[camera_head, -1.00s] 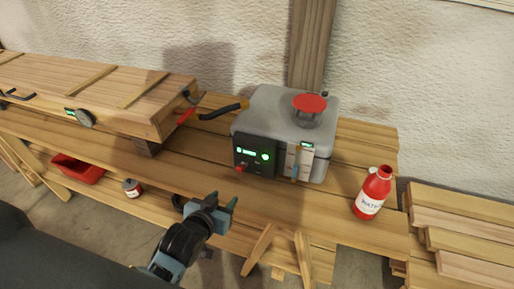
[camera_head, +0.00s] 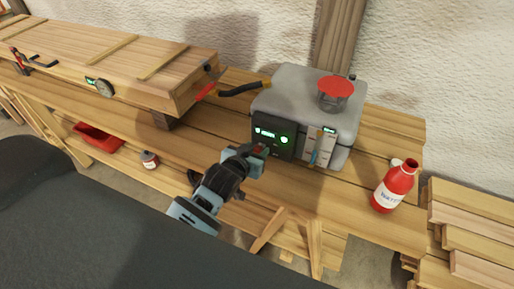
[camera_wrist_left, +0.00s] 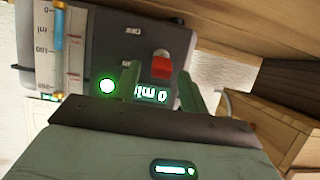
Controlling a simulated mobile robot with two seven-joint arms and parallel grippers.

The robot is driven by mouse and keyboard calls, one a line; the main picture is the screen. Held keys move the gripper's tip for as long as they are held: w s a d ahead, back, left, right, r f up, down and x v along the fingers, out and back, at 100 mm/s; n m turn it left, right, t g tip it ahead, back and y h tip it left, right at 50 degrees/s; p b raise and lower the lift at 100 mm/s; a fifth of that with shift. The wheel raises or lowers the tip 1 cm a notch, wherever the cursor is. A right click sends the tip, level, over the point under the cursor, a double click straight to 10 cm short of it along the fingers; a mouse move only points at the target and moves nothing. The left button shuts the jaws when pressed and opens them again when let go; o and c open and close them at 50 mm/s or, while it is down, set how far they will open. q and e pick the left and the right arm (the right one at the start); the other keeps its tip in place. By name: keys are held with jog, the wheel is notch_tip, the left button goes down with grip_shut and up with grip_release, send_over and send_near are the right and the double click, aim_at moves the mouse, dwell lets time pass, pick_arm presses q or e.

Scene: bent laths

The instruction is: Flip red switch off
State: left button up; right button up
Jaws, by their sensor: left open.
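The red switch (camera_wrist_left: 162,66) sits on the dark front panel of a grey boiler box (camera_head: 312,105). In the left wrist view it lies just beyond and between my two open fingertips, close to them and apparently untouched. A green light (camera_wrist_left: 107,86) and a lit display (camera_wrist_left: 150,95) show beside it. In the head view my left gripper (camera_head: 262,153) is at the lower left of the panel and partly hides the switch. My right gripper is not in view.
A red bottle (camera_head: 392,188) stands at the bench's right end. A long wooden box (camera_head: 130,70) lies on the left of the bench. A hose with a red end (camera_head: 240,89) runs between them. A red tray (camera_head: 97,138) is below, and stacked planks (camera_head: 465,220) are at right.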

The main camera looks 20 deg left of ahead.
pick_arm(q)
jog(key=shift+x, duration=0.75)
jog(key=shift+c, duration=0.3)
